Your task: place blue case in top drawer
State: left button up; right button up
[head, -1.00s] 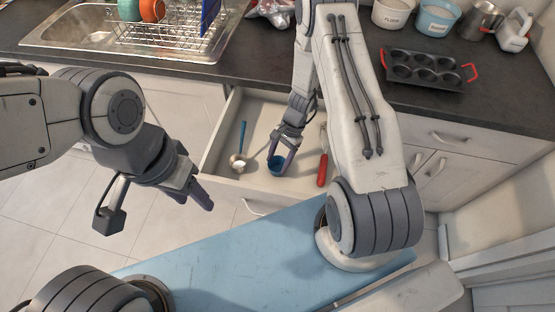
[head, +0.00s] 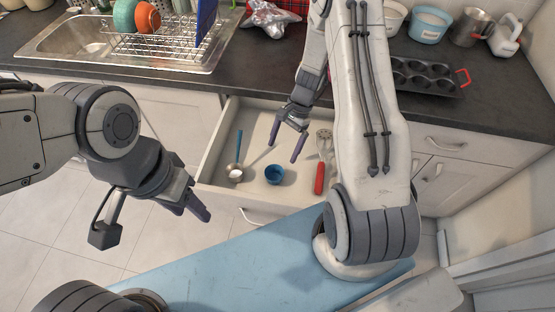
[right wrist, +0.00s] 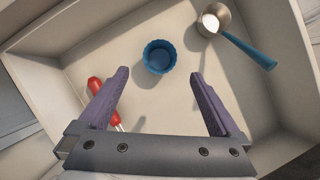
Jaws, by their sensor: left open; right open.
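The blue case (head: 274,174) is a small round cup with a scalloped rim, standing upright on the floor of the open top drawer (head: 222,160). In the right wrist view the blue case (right wrist: 159,57) lies beyond the fingertips, with nothing touching it. My right gripper (head: 285,150) is open and empty above the drawer, behind and above the case. Its two purple fingers (right wrist: 160,80) are spread wide in the right wrist view. My left gripper (head: 202,207) is open and empty, left of the drawer's front.
A ladle with a blue handle (head: 239,146) lies left of the case, and a red-handled utensil (head: 320,178) lies to its right. The dark counter (head: 270,75) runs behind, with a sink (head: 100,45), dish rack and muffin tin (head: 425,78).

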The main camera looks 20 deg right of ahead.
jog(key=s+a+r+n+h, duration=0.1)
jog(key=s+a+r+n, duration=0.35)
jog(key=a+r, duration=0.3)
jog(key=s+a+r+n+h, duration=0.25)
jog(key=a+r+n, duration=0.35)
jog(key=r, duration=0.3)
jog(key=s+a+r+n+t, duration=0.1)
jog(key=s+r+n, duration=0.2)
jog(key=s+n, duration=0.2)
jog(key=s+a+r+n+t, duration=0.1)
jog(key=s+a+r+n, duration=0.1)
jog(key=s+n, duration=0.3)
jog(key=s+r, duration=0.1)
jog(key=s, duration=0.2)
jog(key=shift+s+a+r, duration=0.15)
jog(key=shift+a+r, duration=0.05)
jog(key=shift+a, duration=0.05)
